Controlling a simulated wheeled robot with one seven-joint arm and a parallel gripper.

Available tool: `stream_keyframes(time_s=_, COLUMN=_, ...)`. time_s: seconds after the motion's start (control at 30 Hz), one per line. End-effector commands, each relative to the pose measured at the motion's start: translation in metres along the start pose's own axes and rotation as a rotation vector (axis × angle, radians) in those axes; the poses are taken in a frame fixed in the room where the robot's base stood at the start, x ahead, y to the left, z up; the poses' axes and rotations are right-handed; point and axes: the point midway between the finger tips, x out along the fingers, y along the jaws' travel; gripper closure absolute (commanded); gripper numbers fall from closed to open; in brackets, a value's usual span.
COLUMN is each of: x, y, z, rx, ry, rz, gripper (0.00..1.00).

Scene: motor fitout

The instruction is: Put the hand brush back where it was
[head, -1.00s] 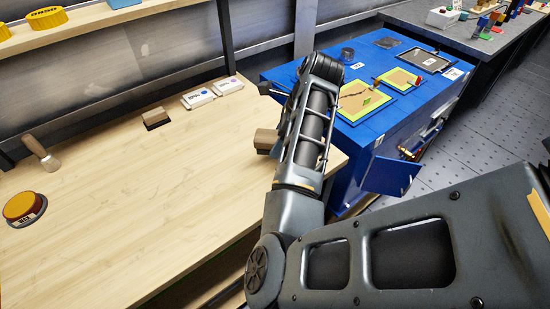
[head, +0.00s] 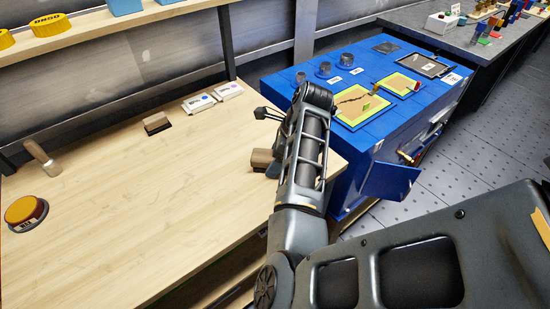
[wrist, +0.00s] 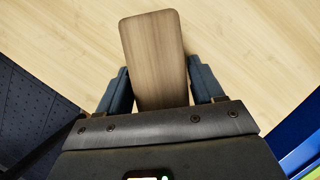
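The hand brush appears as a plain brown wooden block in my gripper; its bristles are not visible. It shows near the table's right end in the head view (head: 261,159) and between the fingers in the wrist view (wrist: 153,50). My gripper (wrist: 161,88) has one finger on each side of the block, close against it. In the head view the gripper is mostly hidden behind my arm. The block is over the wooden table (head: 150,210); I cannot tell whether it touches the top.
A similar brown block with a dark lower part (head: 157,123) lies toward the table's back. White boxes (head: 212,97) lie behind it. A wooden-handled tool (head: 42,157) and a yellow-red round button (head: 26,212) are at left. A blue cabinet (head: 365,150) stands right. The table's middle is clear.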

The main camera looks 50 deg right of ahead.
Motion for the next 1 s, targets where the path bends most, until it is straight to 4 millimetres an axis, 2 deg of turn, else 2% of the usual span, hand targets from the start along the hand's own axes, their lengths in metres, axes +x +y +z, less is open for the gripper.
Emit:
stream_keyframes(time_s=0.03, x=0.000, y=0.000, z=0.000, rx=0.000, ry=0.000, rz=0.000, gripper=0.28)
stream_keyframes(time_s=0.17, x=0.000, y=0.000, z=0.000, rx=0.000, ry=0.000, rz=0.000, gripper=0.15)
stream_keyframes(time_s=0.4, x=-0.001, y=0.000, z=0.000, rx=0.000, ry=0.000, rz=0.000, gripper=0.15)
stream_keyframes(time_s=0.53, x=-0.008, y=-0.001, z=0.001, rx=0.001, ry=0.000, rz=-0.002, gripper=0.15)
stream_keyframes(time_s=0.67, x=-0.027, y=-0.001, z=0.000, rx=0.002, ry=0.000, rz=-0.005, gripper=0.15)
stream_keyframes(time_s=0.93, x=-0.089, y=0.000, z=0.004, rx=0.003, ry=-0.002, rz=-0.001, gripper=0.15)
stream_keyframes(time_s=1.0, x=-0.097, y=0.000, z=0.004, rx=0.002, ry=-0.002, rz=0.000, gripper=0.15)
